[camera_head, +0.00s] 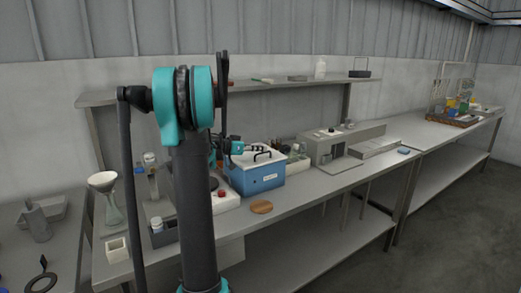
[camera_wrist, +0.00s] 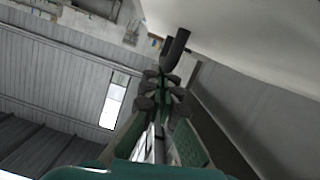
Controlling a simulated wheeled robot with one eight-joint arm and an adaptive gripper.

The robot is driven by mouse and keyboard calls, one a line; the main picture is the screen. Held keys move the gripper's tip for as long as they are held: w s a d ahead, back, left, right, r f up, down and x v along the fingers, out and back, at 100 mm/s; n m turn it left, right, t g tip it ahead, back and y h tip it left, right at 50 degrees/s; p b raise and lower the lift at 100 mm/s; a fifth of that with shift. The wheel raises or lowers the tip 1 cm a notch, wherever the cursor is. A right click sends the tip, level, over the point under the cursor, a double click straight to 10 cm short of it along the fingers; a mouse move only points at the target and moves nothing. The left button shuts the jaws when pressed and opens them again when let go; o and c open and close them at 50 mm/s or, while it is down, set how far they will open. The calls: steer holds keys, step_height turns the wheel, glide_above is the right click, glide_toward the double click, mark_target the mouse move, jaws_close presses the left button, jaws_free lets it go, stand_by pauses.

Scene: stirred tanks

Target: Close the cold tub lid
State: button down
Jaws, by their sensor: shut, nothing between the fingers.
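The cold tub is a blue box (camera_head: 262,181) with a pale label on its front, on the middle bench. Its white lid (camera_head: 250,160) lies across the top with a black handle; any small gap under it is too small to tell. My gripper (camera_head: 240,148) is at the lid's left back side, close to the handle, partly hidden behind my arm. In the wrist view, my gripper's fingers (camera_wrist: 163,88) are together and empty. A dark bar, apparently the handle (camera_wrist: 176,47), lies just beyond them against a large pale surface. I cannot tell whether they touch.
A red-buttoned device (camera_head: 222,196) stands left of the tub, and a round wooden disc (camera_head: 261,207) lies in front. A grey instrument (camera_head: 335,148) stands to the right. A shelf (camera_head: 290,84) runs above the bench behind. The bench front right of the disc is clear.

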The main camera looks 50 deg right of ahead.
steer(key=shift+f, duration=0.1)
steer(key=r, duration=0.2)
steer(key=w+r, duration=0.1)
steer(key=r, duration=0.1)
steer(key=shift+r, duration=0.2)
steer(key=v, duration=0.9)
steer(key=shift+a, duration=0.4)
steer(key=shift+f, duration=0.1)
